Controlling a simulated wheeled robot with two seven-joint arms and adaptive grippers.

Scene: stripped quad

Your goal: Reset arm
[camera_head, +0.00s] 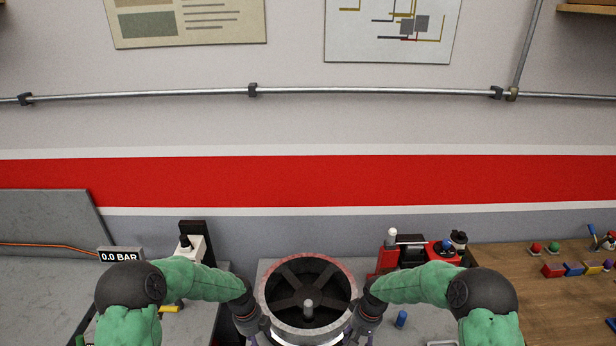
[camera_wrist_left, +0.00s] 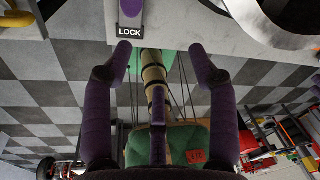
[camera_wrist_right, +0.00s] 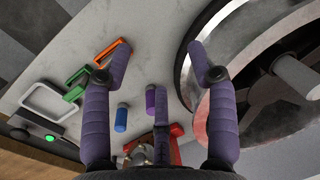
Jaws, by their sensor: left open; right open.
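My left gripper (camera_head: 262,338) hangs at the left side of a round metal drum (camera_head: 268,300) with a dark cross-shaped hub inside. In the left wrist view my left gripper (camera_wrist_left: 160,50) has its purple fingers spread with nothing held between them, close to a bench edge with a LOCK label (camera_wrist_left: 129,30). My right gripper (camera_head: 360,338) hangs at the drum's right side. In the right wrist view my right gripper (camera_wrist_right: 158,48) is open and empty above the pale bench top, with one fingertip overlapping the drum's rim in the picture. Both green-sleeved arms bend inward toward the drum.
A blue cylinder (camera_wrist_right: 121,118), a purple cylinder (camera_wrist_right: 150,98), an orange clip (camera_wrist_right: 113,52), a green clip (camera_wrist_right: 76,83) and a grey frame (camera_wrist_right: 48,101) lie near my right gripper. A 0.0 BAR display (camera_head: 120,256) stands left. A wooden table (camera_head: 555,310) with coloured blocks is right.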

